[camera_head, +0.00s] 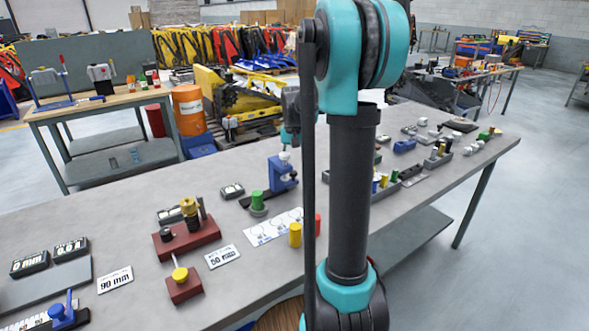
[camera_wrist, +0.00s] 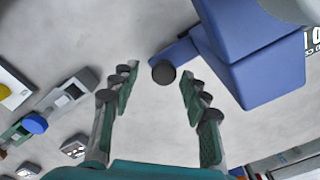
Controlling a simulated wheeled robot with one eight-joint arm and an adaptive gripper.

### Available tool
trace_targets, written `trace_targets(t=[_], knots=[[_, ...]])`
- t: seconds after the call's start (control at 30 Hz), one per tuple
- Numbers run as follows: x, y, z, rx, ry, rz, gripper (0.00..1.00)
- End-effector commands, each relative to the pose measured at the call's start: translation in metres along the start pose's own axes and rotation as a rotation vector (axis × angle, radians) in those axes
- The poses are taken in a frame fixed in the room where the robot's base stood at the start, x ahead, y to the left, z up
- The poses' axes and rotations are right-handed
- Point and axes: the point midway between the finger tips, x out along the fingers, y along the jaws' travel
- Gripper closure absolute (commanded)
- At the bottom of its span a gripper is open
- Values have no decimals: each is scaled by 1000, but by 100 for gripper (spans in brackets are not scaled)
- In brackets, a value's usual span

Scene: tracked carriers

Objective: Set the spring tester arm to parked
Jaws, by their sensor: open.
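A blue upright fixture (camera_head: 283,173) stands mid-table in the head view, just left of my arm, and looks like the spring tester. In the wrist view a large blue block (camera_wrist: 255,60) fills the upper right, with a short blue arm (camera_wrist: 178,55) reaching left from it. A dark round knob (camera_wrist: 163,72) is at that arm's end. My gripper (camera_wrist: 159,80) is open, its fingers on either side of the knob with gaps showing; I cannot tell the depth between them. In the head view my arm hides most of the gripper.
A white printed sheet (camera_head: 272,228), a yellow cylinder (camera_head: 295,234) and a red-brown fixture (camera_head: 187,240) lie nearer the front. Small parts crowd the table's right side. Bare grey tabletop (camera_head: 130,220) shows at left.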

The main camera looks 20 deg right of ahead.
Motion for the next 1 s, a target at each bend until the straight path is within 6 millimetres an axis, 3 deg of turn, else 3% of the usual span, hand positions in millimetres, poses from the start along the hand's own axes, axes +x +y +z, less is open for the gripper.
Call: trace_targets(t=[0.17, 0.7, 1.0], knots=[[-12, 0, 0, 0, 0, 0, 54], [-108, 0, -1, 1, 0, 0, 54], [-120, 1, -1, 1, 0, 0, 54]])
